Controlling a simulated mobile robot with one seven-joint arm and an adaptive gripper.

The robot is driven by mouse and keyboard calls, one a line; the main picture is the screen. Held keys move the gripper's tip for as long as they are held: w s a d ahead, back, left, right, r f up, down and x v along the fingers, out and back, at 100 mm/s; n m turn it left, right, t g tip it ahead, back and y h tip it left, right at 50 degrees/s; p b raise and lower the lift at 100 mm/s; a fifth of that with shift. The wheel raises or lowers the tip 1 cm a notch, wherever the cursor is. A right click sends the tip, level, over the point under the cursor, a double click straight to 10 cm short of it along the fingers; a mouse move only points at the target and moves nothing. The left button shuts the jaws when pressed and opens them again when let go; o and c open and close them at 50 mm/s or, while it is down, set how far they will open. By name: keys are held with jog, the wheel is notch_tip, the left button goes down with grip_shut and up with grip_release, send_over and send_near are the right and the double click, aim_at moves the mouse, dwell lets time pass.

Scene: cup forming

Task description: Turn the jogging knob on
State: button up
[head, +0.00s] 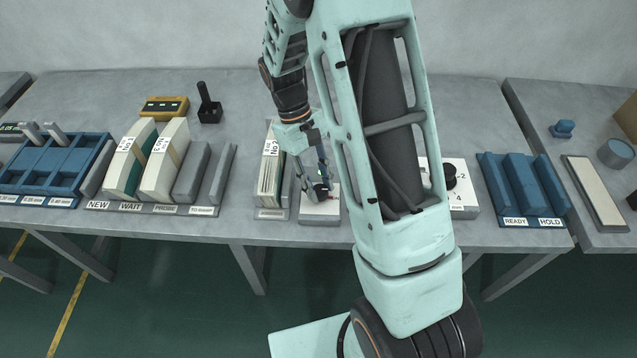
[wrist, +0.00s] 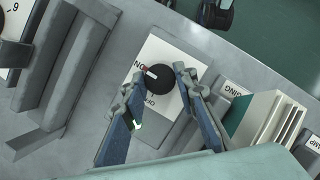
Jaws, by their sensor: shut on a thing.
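The jogging knob (wrist: 153,80) is a round black knob with a short white mark, on a white plate (wrist: 178,50) in the wrist view. Lettering that reads ON lies left of the knob, and OFF lies below it. The white mark is on the knob's left part, on the ON side. My gripper (wrist: 157,76) has its two fingers on either side of the knob and is shut on it. In the head view my gripper (head: 320,190) is low over the switch box (head: 320,217), and the knob is hidden there.
A rack of upright boards (head: 270,185) stands close left of the switch box. Another black dial (head: 450,170) on a white plate is to the right, partly behind my arm. A blue READY/HOLD rack (head: 522,222) stands farther right. Bare table lies behind the switch box.

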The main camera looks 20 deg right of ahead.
jog(key=o, duration=1.2)
jog(key=shift+c, duration=0.2)
jog(key=v, duration=1.2)
jog(key=shift+s, duration=0.1)
